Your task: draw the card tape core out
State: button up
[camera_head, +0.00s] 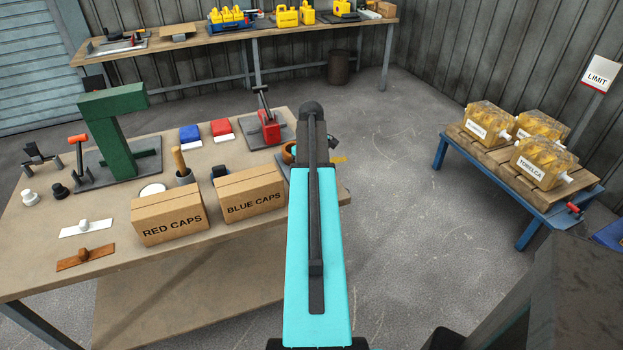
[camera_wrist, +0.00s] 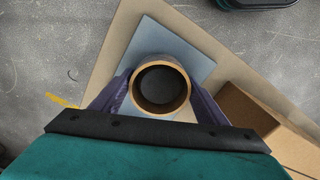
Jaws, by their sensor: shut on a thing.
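The card tape core (camera_wrist: 184,84) is a tan ring in the middle of the wrist view, seen from above, with a dark grey round area inside it. My gripper (camera_wrist: 160,92) is shut on it, with one purple finger on each side. A brown curved edge, likely the same core (camera_head: 287,153), shows left of my arm in the head view; the arm hides most of it. A blue-grey square plate (camera_wrist: 165,40) lies below the core in the wrist view. I cannot tell whether the core touches it.
The workbench (camera_head: 110,262) carries a RED CAPS box (camera_head: 170,218) and a BLUE CAPS box (camera_head: 250,194) left of my arm. A green press (camera_head: 110,130) and a red lever tool (camera_head: 269,128) stand farther back. Open floor (camera_head: 430,200) lies to the right.

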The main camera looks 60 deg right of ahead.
jog(key=shift+r+p, duration=0.4)
jog(key=shift+r, duration=0.15)
dwell(0.6)
jog(key=shift+r+p, duration=2.2)
jog(key=shift+r, duration=1.2)
